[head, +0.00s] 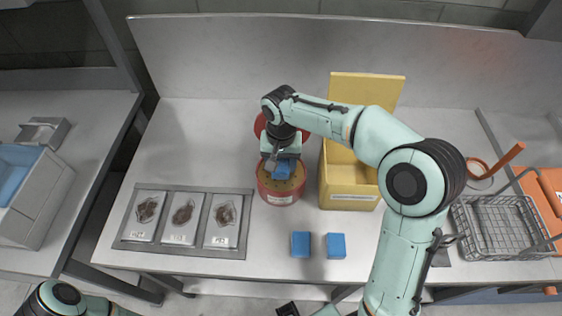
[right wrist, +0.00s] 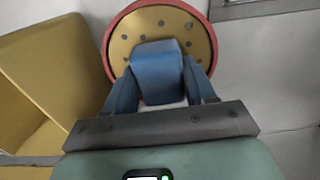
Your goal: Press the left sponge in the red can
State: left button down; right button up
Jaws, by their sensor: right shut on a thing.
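The red can (head: 281,197) stands in the middle of the counter, open, with a yellow perforated plate inside its rim. It also shows in the right wrist view (right wrist: 200,22). My right gripper (head: 282,160) is shut on a blue sponge (head: 282,172) and holds it over the can's plate. In the right wrist view the held sponge (right wrist: 158,68) sits between the two fingers and covers part of the plate; I cannot tell whether it touches. Two more blue sponges, one left (head: 300,244) and one right (head: 336,245), lie near the counter's front edge. My left gripper's jaws cannot be made out.
An open yellow box (head: 349,194) stands just right of the can. A grey tray (head: 127,240) with several labelled packets lies to the left. A wire basket (head: 497,226) stands at the right. A round red thing is partly hidden behind my right gripper.

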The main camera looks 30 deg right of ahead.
aim_at(281, 163)
pick_arm(q)
jog(key=shift+s+f, duration=0.15)
jog(key=shift+f, duration=0.15)
pick_arm(e)
jog(key=shift+f, duration=0.6)
dwell(0.9)
pick_arm(q)
jog(key=shift+r, duration=0.1)
pick_arm(e)
jog(key=shift+r, duration=0.1)
